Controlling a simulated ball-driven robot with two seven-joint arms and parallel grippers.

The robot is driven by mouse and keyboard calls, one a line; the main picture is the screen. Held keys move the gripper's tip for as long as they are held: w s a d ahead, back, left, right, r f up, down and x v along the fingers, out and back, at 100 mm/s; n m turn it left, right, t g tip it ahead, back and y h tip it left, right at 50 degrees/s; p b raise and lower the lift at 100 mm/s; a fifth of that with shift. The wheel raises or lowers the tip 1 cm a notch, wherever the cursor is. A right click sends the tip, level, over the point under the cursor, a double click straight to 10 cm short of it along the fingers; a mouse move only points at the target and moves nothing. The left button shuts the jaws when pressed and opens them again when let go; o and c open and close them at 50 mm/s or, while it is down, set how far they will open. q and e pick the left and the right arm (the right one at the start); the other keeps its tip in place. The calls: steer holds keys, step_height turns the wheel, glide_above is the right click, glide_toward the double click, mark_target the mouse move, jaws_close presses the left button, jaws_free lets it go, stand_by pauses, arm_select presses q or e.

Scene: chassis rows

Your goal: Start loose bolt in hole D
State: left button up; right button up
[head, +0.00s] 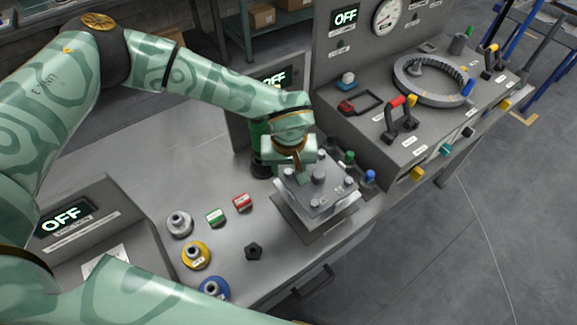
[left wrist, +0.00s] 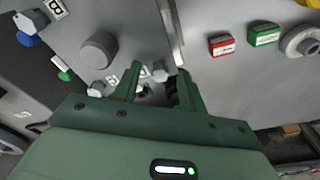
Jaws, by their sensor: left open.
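A grey metal block with a flat top plate (head: 322,197) stands on the bench, with a large round boss and several smaller bolt heads on it. My left gripper (head: 299,172) is over the plate's back left corner. In the left wrist view its open fingers (left wrist: 159,72) straddle a small grey hex bolt head (left wrist: 160,74), with gaps visible beside it. I cannot tell how deep that bolt sits. A label B shows at one plate corner; another label beside the left finger is partly hidden. I cannot read a D, and hole D is not clear. My right gripper is not in view.
Red (head: 243,202) and green (head: 215,217) boxes, a yellow round part (head: 196,255) and a black nut-like piece (head: 254,251) lie left. A console (head: 365,125) rises behind.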

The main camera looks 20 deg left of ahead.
arm_select(q)
step_height(320, 180, up, 16)
steer(key=s+p, duration=0.1)
steer(key=p, duration=0.1)
steer(key=shift+s+d, duration=0.35)
steer(key=shift+s, duration=0.05)
